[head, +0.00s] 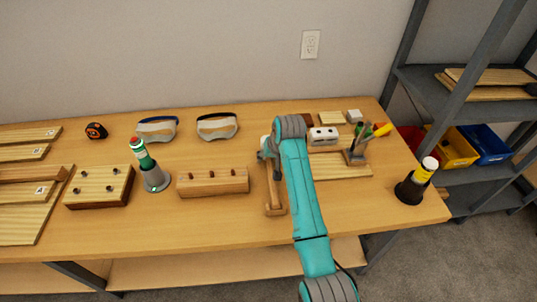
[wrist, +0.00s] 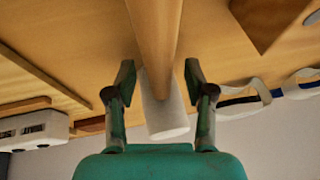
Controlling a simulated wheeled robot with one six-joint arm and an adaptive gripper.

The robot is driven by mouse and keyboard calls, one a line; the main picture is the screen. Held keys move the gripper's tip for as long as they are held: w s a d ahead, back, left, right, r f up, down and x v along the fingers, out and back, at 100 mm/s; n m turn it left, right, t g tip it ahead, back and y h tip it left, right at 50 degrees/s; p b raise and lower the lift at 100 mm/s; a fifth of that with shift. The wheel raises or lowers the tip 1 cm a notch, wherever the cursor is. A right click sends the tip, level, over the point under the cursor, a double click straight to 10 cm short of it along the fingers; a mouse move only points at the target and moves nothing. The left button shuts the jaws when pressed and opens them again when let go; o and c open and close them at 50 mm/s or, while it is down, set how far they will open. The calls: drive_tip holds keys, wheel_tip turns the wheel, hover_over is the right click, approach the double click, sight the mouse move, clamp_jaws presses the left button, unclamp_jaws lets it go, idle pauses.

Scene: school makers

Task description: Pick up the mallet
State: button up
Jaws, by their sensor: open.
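The mallet has a pale wooden handle and a white cylindrical head. In the head view its handle (head: 273,187) shows beside my arm on the workbench, and its head is partly hidden by my wrist. In the wrist view the white mallet head (wrist: 164,108) and the handle running up from it fill the middle. My gripper (wrist: 160,74) is open, one finger on each side of the mallet near where handle and head meet. Gaps show between the fingers and the mallet. My gripper (head: 264,154) is mostly hidden by my arm in the head view.
A wooden block with pegs (head: 213,182) stands left of the mallet. Goggles (head: 217,126) lie behind.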

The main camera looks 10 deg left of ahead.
clamp_jaws()
drive_tip(key=shift+r, duration=0.1)
